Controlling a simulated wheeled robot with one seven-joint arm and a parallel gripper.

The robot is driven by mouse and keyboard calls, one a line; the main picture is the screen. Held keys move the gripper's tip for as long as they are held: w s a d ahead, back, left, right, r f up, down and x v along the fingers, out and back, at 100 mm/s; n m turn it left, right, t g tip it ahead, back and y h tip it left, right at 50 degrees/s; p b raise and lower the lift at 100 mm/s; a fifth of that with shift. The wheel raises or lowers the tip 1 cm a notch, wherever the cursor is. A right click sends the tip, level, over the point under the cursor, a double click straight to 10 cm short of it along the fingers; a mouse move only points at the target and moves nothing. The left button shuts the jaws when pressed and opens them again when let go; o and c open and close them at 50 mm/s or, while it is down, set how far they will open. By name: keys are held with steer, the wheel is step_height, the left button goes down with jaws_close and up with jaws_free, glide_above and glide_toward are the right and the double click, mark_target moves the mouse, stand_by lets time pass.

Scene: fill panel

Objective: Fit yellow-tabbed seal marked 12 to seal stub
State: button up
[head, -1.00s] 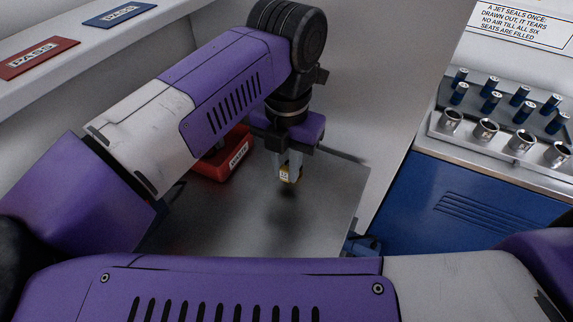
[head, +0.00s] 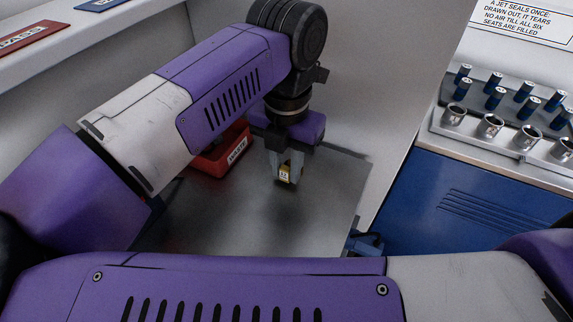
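My gripper (head: 286,172) points down over the grey metal worktop (head: 325,205) in the head view. It is shut on a small yellow-tabbed seal (head: 286,174) with a pale label, whose number is too small to read surely. The seal is held above the worktop, and a soft shadow lies below it. I cannot pick out the seal stub in this view; my arm covers part of the worktop.
A red waste bin (head: 222,152) stands behind my gripper to the left. At the right, several blue jets (head: 494,81) stand in a rack, with metal seats (head: 491,125) in front, above a blue panel (head: 470,205). A blue fitting (head: 366,243) sits at the worktop's right corner.

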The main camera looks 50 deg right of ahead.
mark_target(287, 167)
steer(key=o, duration=0.3)
steer(key=shift+r, duration=0.1)
step_height(287, 167, up, 8)
steer(key=shift+f, duration=0.2)
stand_by(0.8)
